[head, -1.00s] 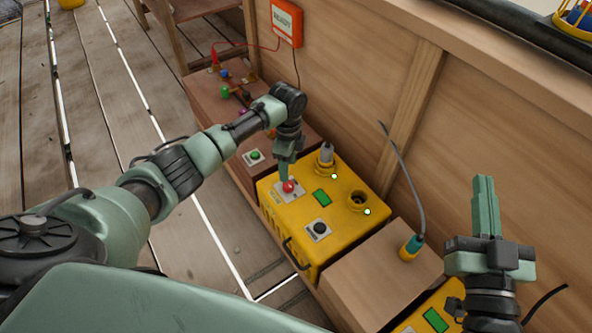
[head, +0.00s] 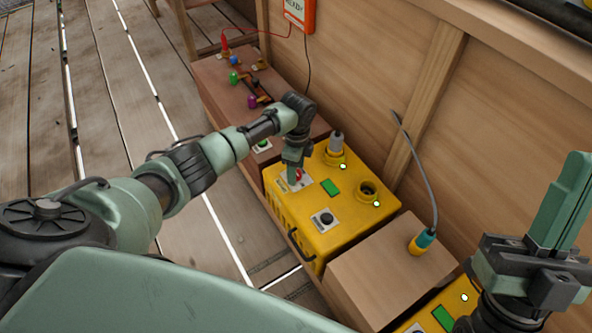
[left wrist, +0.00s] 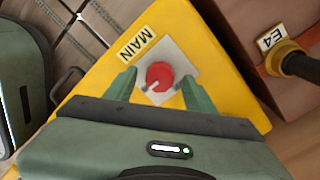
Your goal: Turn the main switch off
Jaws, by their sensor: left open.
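The main switch is a red round knob (left wrist: 160,77) with a white mark, on a grey plate (left wrist: 180,56) beside a MAIN label (left wrist: 137,43). It sits on top of the yellow box (head: 350,221). In the head view the knob (head: 299,175) is partly hidden by my left gripper (head: 294,178). In the left wrist view the open left gripper (left wrist: 159,84) has one finger on each side of the knob, with small gaps showing. My right gripper (head: 577,160) is at the right edge, fingers together and empty, away from the box.
The yellow box also has a green display (head: 330,187), a black knob (head: 324,219), an empty socket (head: 368,189) and a fitted plug (head: 336,145). A teal plug with a grey cable (head: 423,241) stands on a brown box (head: 385,275). A wooden wall is close behind.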

